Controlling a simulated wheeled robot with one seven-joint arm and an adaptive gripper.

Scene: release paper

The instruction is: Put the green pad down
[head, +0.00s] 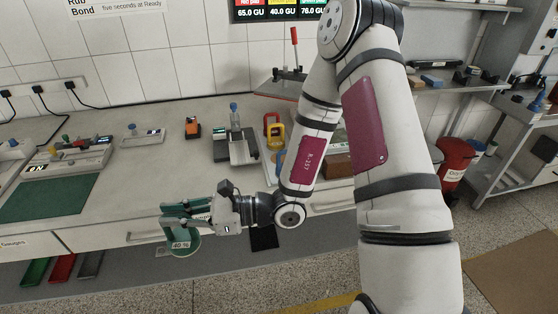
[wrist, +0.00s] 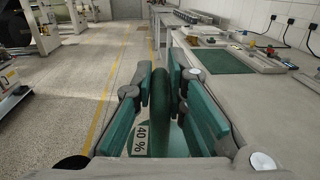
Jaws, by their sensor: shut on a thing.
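My gripper (head: 168,217) is shut on the green pad (head: 186,247), a round green piece with a label reading "40 %". In the head view the pad hangs below my fingers, in front of the bench's front edge. In the wrist view the green pad (wrist: 159,112) stands upright between the fingers (wrist: 160,82), seen nearly edge-on, with its label low on the left. The fingers cover part of it.
A green mat (head: 48,197) lies on the left of the bench (head: 140,182), beside a device with a display. Green, red and grey trays (head: 62,268) sit low at left.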

